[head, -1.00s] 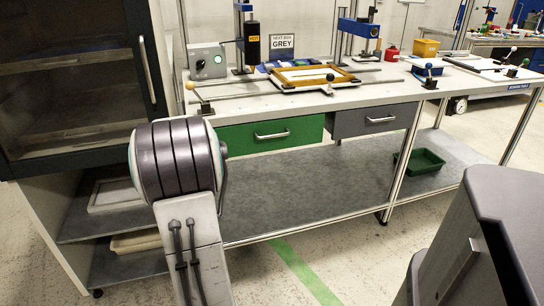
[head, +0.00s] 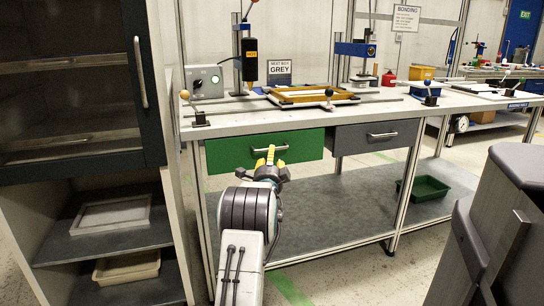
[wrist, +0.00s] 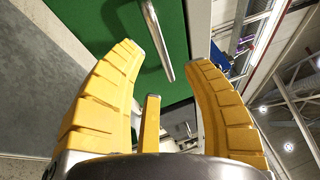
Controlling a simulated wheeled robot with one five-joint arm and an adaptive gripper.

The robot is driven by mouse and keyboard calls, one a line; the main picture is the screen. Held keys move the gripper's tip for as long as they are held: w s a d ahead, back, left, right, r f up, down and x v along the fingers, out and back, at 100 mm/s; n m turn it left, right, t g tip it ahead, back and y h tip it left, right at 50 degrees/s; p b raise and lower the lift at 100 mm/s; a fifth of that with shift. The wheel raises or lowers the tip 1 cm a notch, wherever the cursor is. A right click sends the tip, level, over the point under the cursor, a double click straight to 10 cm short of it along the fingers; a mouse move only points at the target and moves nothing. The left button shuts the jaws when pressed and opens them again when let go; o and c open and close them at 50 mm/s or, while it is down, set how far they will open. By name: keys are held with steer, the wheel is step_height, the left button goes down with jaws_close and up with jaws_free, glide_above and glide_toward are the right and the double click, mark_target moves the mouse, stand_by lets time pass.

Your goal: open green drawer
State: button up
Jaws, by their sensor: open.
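The green drawer (head: 225,154) is under the left part of the workbench top, and its front looks flush with the grey drawer beside it. Its silver bar handle (head: 284,148) is partly behind my gripper (head: 268,155), whose yellow fingers point at it. In the wrist view the green front (wrist: 110,22) fills the upper middle. The handle (wrist: 156,38) shows between the two spread fingers of my gripper (wrist: 166,52), running slantwise just beyond the tips. The fingers are open with nothing held. I cannot tell whether they touch the handle.
A grey drawer (head: 352,143) with its own handle is right of the green one. A dark glass-door cabinet (head: 70,80) stands close on the left. A bench leg (head: 203,220) and lower shelf (head: 330,205) lie below. A green bin (head: 430,187) sits on the shelf.

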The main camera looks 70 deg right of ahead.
mark_target(257, 136)
steer(key=shift+b+x, duration=1.45)
steer(key=shift+x, duration=1.25)
steer(key=shift+o, duration=0.2)
jaws_close()
